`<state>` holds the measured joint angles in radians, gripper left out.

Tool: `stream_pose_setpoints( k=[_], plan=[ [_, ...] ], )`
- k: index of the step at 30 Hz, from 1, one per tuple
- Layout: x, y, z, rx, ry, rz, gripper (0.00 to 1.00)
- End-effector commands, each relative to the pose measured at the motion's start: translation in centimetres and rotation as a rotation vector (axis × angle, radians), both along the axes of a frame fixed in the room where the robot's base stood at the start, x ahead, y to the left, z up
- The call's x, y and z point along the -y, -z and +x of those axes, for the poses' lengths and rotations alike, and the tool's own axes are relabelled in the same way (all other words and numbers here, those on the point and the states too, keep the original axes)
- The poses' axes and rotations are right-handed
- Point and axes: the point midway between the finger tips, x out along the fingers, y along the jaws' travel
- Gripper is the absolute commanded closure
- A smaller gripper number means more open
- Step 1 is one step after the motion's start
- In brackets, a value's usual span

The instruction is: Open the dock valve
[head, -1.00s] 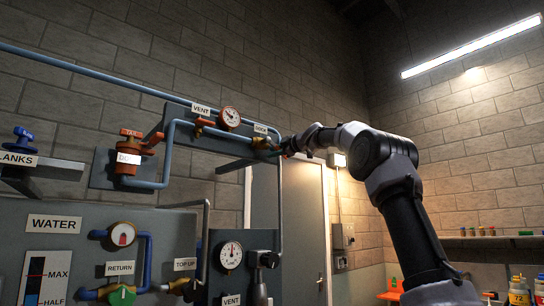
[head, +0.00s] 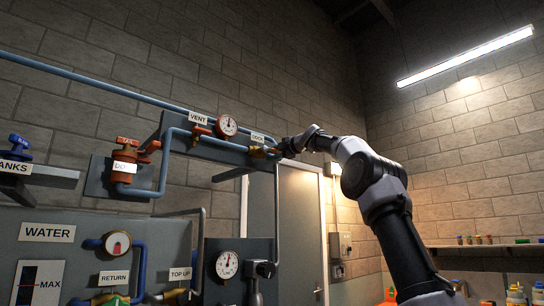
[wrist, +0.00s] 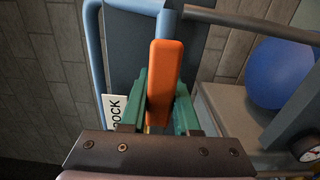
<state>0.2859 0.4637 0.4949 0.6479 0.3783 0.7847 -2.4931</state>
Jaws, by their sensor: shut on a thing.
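The dock valve (head: 258,152) sits at the right end of the upper pipe panel, below the DOCK label (head: 258,138). Its orange lever (wrist: 164,70) fills the middle of the wrist view, long and nearly upright in that picture. My gripper (head: 281,150) is at the valve, and in the wrist view its green fingers (wrist: 160,104) are closed on either side of the lever. The lever's lower end and the valve body are hidden behind my gripper in the wrist view. The DOCK label (wrist: 114,112) shows just left of the fingers.
A VENT valve (head: 201,131) and a round gauge (head: 227,125) stand left on the same panel. A door (head: 300,225) stands behind. In the wrist view, a blue ball-shaped thing (wrist: 280,75) is at right.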

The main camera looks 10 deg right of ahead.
Motion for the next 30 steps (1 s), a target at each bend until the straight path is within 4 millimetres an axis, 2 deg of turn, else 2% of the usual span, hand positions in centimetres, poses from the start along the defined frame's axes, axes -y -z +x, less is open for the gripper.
stream_pose_setpoints(
  k=[8, 9, 11, 12, 23, 30],
  plan=[
    [0.0, -0.2, -0.1, 0.004, 0.000, -0.001, 1.00],
    [0.0, -0.2, -0.1, 0.004, 0.000, -0.001, 0.67],
    [0.0, -0.2, -0.1, 0.004, 0.000, -0.001, 0.44],
    [0.0, -0.2, -0.1, 0.004, 0.000, -0.001, 0.40],
    [0.2, -0.2, -0.3, 0.002, 0.001, 0.000, 0.40],
    [1.5, -0.2, -2.5, 0.001, 0.004, 0.000, 0.40]
  ],
)
